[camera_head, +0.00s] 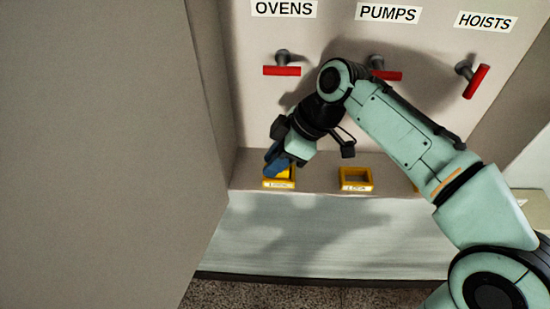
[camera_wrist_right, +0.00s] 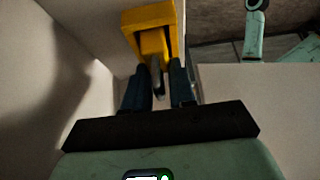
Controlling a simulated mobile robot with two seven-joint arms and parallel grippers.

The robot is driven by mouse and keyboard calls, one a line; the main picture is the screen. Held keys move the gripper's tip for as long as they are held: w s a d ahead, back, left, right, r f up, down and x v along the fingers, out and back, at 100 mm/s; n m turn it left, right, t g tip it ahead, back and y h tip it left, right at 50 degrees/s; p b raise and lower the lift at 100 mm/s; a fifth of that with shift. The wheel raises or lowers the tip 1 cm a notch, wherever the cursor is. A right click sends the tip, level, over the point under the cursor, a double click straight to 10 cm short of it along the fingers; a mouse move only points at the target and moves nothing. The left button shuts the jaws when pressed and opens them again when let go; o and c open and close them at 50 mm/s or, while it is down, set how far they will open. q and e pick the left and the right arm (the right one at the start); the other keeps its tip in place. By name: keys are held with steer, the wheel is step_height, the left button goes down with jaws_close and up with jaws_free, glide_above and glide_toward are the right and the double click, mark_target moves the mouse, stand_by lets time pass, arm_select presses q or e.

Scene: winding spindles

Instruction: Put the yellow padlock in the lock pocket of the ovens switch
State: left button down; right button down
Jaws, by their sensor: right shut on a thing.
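The ovens switch (camera_head: 282,70) has a red handle lying level under the OVENS label. Its lock pocket (camera_head: 279,184) is a yellow open-topped box on the ledge below; it also shows in the wrist view (camera_wrist_right: 148,17). My right gripper (camera_head: 275,164) is at this pocket, its blue fingers pointing down. In the wrist view, its fingers (camera_wrist_right: 160,76) are shut on the grey shackle of the yellow padlock (camera_wrist_right: 153,42). The padlock's body shows within the pocket's outline; I cannot tell whether it rests on the bottom. My left gripper is not in view.
The pumps pocket (camera_head: 356,180) stands empty to the right. The pumps handle (camera_head: 387,76) is level and partly behind my right arm; the hoists handle (camera_head: 476,82) is tilted. A large grey panel (camera_head: 100,150) fills the left side, close to the ovens pocket.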

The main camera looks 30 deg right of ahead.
steer(key=shift+f, duration=0.25)
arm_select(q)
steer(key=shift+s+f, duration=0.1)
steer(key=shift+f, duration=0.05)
arm_select(e)
steer(key=c, duration=0.9)
jaws_free()
steer(key=shift+r, duration=0.1)
steer(key=shift+c, duration=0.2)
steer(key=shift+d+r, duration=0.1)
steer(key=shift+r, duration=0.3)
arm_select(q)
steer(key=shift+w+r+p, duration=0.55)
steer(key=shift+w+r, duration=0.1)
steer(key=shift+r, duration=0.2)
arm_select(e)
steer(key=v, duration=0.7)
